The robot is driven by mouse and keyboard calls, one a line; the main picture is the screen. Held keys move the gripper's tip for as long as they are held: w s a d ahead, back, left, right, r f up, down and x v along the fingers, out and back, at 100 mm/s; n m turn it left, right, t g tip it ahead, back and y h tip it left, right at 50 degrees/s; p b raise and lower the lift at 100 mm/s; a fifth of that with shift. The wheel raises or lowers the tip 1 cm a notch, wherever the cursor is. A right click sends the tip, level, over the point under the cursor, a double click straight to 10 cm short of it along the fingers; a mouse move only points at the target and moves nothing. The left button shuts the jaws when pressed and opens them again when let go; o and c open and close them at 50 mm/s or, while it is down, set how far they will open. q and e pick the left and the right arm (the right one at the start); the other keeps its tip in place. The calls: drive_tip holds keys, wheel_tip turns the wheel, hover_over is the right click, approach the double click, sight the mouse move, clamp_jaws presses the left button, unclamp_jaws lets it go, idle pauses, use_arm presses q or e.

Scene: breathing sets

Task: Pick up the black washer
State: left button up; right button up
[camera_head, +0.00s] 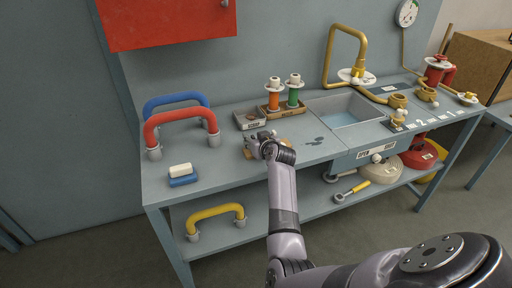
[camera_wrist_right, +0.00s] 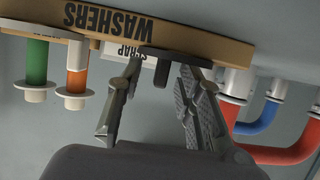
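The black washer (camera_wrist_right: 190,57) is a flat dark disc with a short dark stub. It shows in the right wrist view, which looks upside down, in front of a wooden tray (camera_wrist_right: 225,48) marked WASHERS. My right gripper (camera_wrist_right: 160,75) is open, with one finger on each side of the stub and a visible gap to each. I cannot tell whether the fingertips touch the disc. In the head view my right gripper (camera_head: 254,145) is low over the bench and hides the washer and most of the tray. My left gripper is not in view.
A grey box (camera_head: 250,120) and a wooden stand with orange (camera_head: 273,97) and green (camera_head: 293,94) parts are behind my gripper. Red (camera_head: 180,117) and blue handles stand left. A sink (camera_head: 345,110) lies right.

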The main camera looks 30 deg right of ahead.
clamp_jaws()
idle(0.5)
